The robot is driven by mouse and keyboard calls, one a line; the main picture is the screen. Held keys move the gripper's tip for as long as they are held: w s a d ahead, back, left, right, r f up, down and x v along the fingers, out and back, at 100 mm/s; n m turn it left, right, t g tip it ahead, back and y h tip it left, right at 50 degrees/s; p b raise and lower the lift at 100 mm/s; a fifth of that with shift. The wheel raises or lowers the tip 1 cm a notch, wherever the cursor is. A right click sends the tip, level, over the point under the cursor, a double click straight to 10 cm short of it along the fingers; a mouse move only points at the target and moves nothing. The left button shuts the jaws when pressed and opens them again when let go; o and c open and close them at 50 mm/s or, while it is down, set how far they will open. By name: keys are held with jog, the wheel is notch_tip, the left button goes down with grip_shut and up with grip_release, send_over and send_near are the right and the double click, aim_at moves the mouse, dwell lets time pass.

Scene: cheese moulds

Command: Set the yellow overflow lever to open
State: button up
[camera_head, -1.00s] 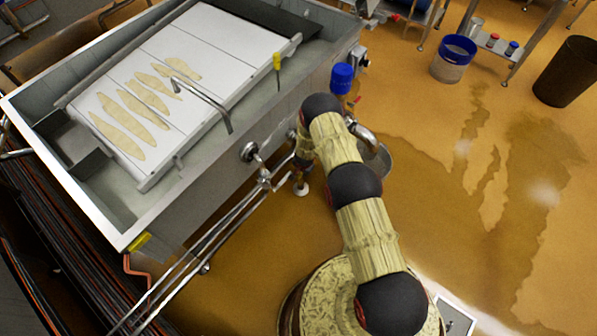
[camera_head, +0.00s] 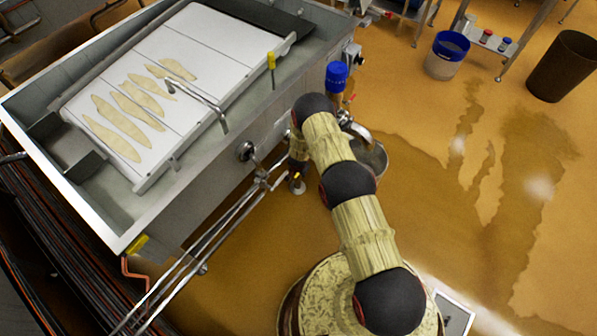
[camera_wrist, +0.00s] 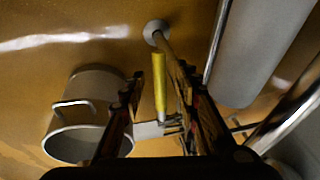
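A slim yellow lever (camera_wrist: 159,80) shows in the wrist view, pointing along the picture between my fingers. Its lower end meets pale metal fittings (camera_wrist: 160,128). My gripper (camera_wrist: 160,70) is open, with one dark finger on each side of the lever. The right finger looks closer to it; I cannot tell whether either touches. In the head view my arm reaches to the side of the steel vat (camera_head: 215,178), and my gripper is mostly hidden behind it.
A metal pot (camera_wrist: 62,143) with a handle stands left of my fingers; it also shows in the head view (camera_head: 372,158). A blue-capped part (camera_head: 336,76) stands beside my arm. Steel pipes (camera_head: 215,235) run along the vat. Wet floor (camera_head: 470,215) to the right is open.

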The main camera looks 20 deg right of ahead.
jog(key=v, duration=1.2)
jog(key=shift+c, duration=0.2)
